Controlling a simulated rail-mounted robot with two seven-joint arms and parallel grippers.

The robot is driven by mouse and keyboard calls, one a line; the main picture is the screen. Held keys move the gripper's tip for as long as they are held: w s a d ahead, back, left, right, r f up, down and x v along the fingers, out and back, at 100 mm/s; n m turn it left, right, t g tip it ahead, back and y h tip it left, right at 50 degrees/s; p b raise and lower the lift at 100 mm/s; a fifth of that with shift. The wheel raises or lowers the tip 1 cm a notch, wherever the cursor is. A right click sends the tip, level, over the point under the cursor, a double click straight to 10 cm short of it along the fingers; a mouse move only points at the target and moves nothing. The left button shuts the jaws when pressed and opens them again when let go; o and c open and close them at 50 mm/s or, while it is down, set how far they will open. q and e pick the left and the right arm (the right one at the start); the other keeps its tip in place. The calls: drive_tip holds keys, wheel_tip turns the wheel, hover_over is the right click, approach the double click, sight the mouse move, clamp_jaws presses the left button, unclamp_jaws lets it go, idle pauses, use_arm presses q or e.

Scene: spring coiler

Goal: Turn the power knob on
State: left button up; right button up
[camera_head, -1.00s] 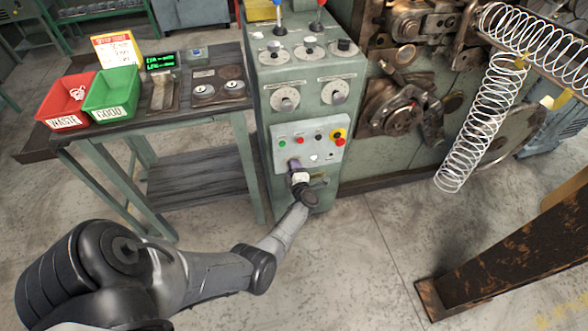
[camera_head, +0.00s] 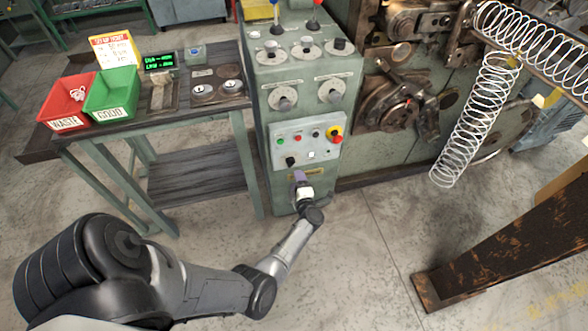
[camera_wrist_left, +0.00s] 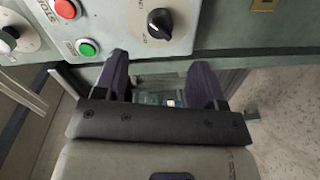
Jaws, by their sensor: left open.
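The small black power knob (camera_head: 290,161) is on the lower left of the grey-green button panel (camera_head: 322,150). My right gripper is not in view.
Above the knob are a green button (camera_head: 279,141), a red button (camera_head: 297,139) and a red-and-yellow emergency stop (camera_head: 334,134). A side table with a red bin (camera_head: 62,103) and green bin (camera_head: 108,98) stands left. A rusty beam (camera_head: 500,235) is at right; the floor between is clear.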

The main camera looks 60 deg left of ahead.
use_arm(q)
drive_tip(key=p+v, duration=0.1)
drive_tip(key=v, duration=0.4)
drive_tip(key=shift+s+d, duration=0.1)
drive_tip(key=shift+d, duration=0.25)
idle(0.4)
